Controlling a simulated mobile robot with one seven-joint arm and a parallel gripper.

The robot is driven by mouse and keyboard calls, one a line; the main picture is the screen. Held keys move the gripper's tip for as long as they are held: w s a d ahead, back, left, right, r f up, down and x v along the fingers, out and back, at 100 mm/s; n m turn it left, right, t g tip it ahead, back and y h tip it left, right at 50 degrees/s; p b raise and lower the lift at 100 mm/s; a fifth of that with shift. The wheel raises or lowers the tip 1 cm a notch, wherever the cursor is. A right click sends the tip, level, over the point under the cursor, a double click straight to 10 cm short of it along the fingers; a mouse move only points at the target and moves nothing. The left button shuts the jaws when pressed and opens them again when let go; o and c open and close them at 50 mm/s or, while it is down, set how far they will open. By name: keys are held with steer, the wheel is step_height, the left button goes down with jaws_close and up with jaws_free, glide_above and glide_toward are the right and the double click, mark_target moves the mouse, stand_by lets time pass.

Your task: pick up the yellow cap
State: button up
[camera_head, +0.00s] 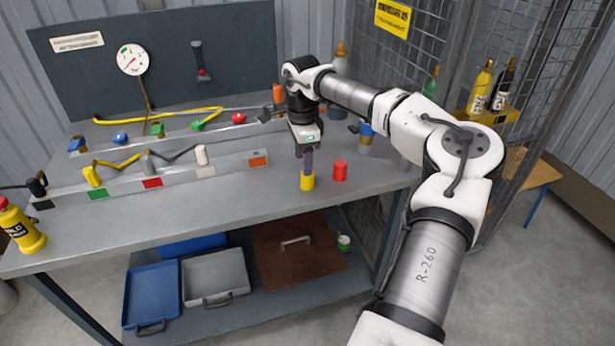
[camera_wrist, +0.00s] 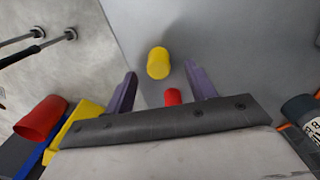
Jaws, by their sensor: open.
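The yellow cap (camera_head: 308,181) stands upright on the grey bench near its front edge. A similar red cap (camera_head: 340,170) stands just right of it. My gripper (camera_head: 306,168) points down over the yellow cap, with its purple fingers open and the tips close to the cap's top. In the wrist view, the yellow cap (camera_wrist: 158,63) lies between the lines of the two fingers, near the tips of my gripper (camera_wrist: 161,73). The red cap (camera_wrist: 173,97) shows partly behind the gripper body. I see nothing held, and cannot tell whether the fingers touch the cap.
A rail (camera_head: 220,168) with colored tags and several fittings lies left of my gripper. Behind it are more small fittings and a yellow hose (camera_head: 170,113). A yellow bottle (camera_head: 21,228) stands at the bench's left end. The bench top (camera_head: 230,205) left of the cap is clear.

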mark_target(308, 179)
steer(key=shift+s+d+f+p, duration=0.15)
steer(key=shift+f+p, duration=0.1)
steer(key=shift+f, duration=0.65)
steer(key=shift+w+d+f+p, duration=0.1)
steer(key=shift+d+f+p, duration=0.15)
steer(key=shift+f, duration=0.65)
steer(key=shift+s+d+f+p, duration=0.1)
steer(key=shift+f+p, duration=0.15)
steer(key=shift+f, duration=0.65)
steer(key=c, duration=1.1)
